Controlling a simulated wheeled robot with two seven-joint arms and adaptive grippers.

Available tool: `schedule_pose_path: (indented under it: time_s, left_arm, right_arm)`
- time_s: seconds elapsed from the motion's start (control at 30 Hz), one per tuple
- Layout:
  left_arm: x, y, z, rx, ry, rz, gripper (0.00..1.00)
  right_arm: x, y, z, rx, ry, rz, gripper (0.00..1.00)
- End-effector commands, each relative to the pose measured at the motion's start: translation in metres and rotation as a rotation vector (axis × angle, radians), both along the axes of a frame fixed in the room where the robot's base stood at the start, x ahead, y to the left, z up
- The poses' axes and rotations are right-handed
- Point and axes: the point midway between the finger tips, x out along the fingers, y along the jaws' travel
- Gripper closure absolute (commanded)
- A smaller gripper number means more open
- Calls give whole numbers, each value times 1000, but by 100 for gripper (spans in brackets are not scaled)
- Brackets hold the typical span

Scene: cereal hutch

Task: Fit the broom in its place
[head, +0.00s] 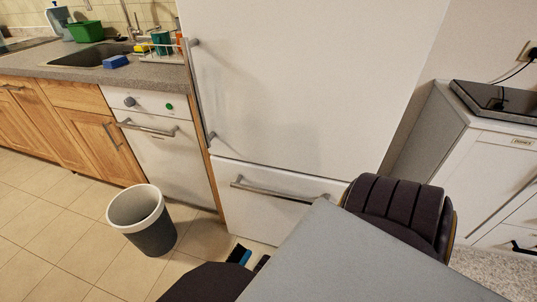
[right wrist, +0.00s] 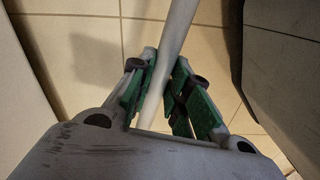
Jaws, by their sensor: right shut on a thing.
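A pale, smooth pole (right wrist: 178,32), which looks like the broom's handle, runs from the top of the right wrist view down between my right gripper's fingers. My right gripper (right wrist: 160,84) has green pads and is shut on this pole, with one finger on each side. The tiled floor shows behind it. The broom's head is not visible in the right wrist view. My left gripper is not in view.
A grey tabletop (head: 350,262) and a dark padded chair (head: 395,203) fill the near right. A grey bin (head: 147,222) stands on the tiles before the dishwasher (head: 165,140). The fridge (head: 300,80) is behind. Open floor (head: 50,220) lies left.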

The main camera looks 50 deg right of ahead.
Motion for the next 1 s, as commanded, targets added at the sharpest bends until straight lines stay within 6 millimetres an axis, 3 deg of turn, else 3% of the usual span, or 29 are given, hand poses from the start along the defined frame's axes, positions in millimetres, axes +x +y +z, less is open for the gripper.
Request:
schedule_pose_path:
  time_s: [0.37, 1.0]
  left_arm:
    - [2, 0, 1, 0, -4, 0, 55]
    - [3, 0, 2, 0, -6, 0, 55]
  right_arm:
    - [26, 6, 35, 0, -4, -13, 100]
    - [128, 31, 180, 1, -6, -70, 100]
